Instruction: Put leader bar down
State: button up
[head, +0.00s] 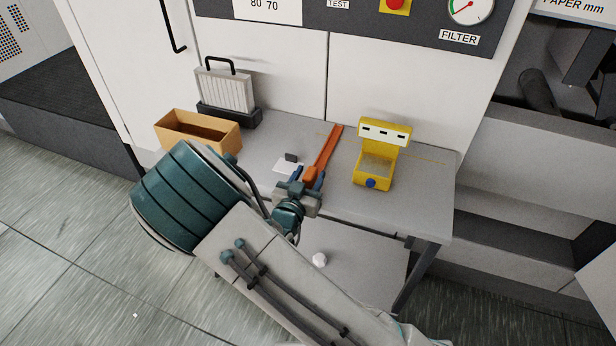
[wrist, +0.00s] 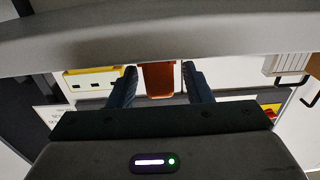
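The leader bar, taken to be the long orange bar (head: 328,147), lies over the grey table top, its near end at my gripper (head: 306,182). Whether it rests fully on the table is hard to tell. In the wrist view the orange end (wrist: 158,80) sits between my two dark blue fingers (wrist: 159,82). A narrow gap shows on each side of it, so the fingers look open around it rather than closed on it.
A yellow box with a raised lid (head: 374,170) stands right of the bar. A white card with a dark block (head: 288,165) lies to the left. An orange-tan open bin (head: 170,122) and a ribbed filter (head: 224,92) stand further left.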

jog(key=shift+r, duration=0.25)
jog(key=v, duration=1.2)
jog(key=w+f+g+y, duration=0.2)
jog(key=w+g+y, duration=0.3)
jog(key=g, duration=0.1)
jog(key=s+d+r+n+g+y, duration=0.1)
jog(key=s+d+r+g+y, duration=0.1)
jog(key=d+r+g+y, duration=0.3)
jog(key=s+d+r+n+g+h, duration=0.1)
jog(key=s+d+r+h, duration=0.1)
jog(key=s+d+r, duration=0.2)
jog(key=s+d+r+n+g+h, duration=0.1)
jog(key=s+d+r, duration=0.3)
jog(key=s+d, duration=0.6)
jog(key=shift+s+d+r+n+g+h, duration=0.3)
jog(key=shift+s+r+n+g+h, duration=0.15)
jog(key=shift+s+g, duration=0.45)
